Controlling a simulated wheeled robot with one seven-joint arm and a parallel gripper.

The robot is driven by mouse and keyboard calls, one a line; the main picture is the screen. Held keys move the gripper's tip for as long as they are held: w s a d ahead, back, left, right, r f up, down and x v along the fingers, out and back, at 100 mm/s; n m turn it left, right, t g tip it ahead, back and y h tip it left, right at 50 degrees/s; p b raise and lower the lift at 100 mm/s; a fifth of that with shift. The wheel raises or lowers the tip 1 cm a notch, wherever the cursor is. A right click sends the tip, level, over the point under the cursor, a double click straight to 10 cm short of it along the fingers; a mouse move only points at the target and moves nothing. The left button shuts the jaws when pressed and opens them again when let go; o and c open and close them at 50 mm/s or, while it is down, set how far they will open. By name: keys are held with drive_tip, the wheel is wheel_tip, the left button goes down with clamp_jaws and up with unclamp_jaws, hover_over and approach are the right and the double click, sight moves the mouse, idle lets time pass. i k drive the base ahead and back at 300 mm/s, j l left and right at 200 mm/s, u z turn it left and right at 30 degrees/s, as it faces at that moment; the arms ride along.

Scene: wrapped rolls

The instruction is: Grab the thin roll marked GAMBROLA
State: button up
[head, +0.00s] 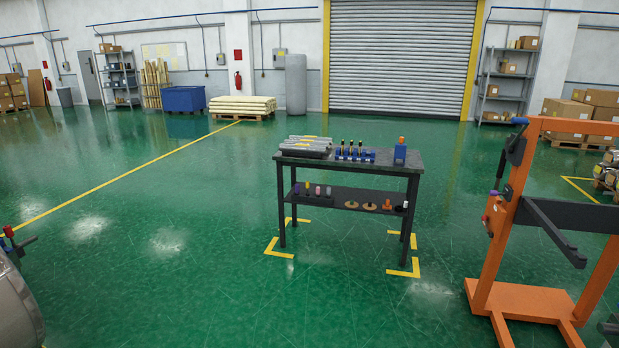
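Several grey wrapped rolls (305,147) with yellow markings lie side by side on the left of the top of a dark workbench (395,163). Their lettering is too small to read, so I cannot tell which one is marked GAMBROLA. The bench stands some distance ahead on the green floor. My gripper is not in view.
A blue rack with dark bottles (354,154) and a blue holder (400,156) share the benchtop. An orange frame (510,215) stands right; a silver cylinder (18,312) is lower left. Floor before the bench is clear.

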sight(291, 137)
drive_tip(key=i, duration=2.05)
drive_tip(key=i+l+u, duration=0.1)
drive_tip(key=i, duration=0.95)
drive_tip(key=i+l, duration=0.1)
drive_tip(key=i, duration=0.9)
drive_tip(key=i+l, duration=0.1)
drive_tip(key=i, duration=0.9)
drive_tip(key=i+u, duration=0.4)
drive_tip(key=i+l, duration=0.05)
drive_tip(key=i, duration=0.05)
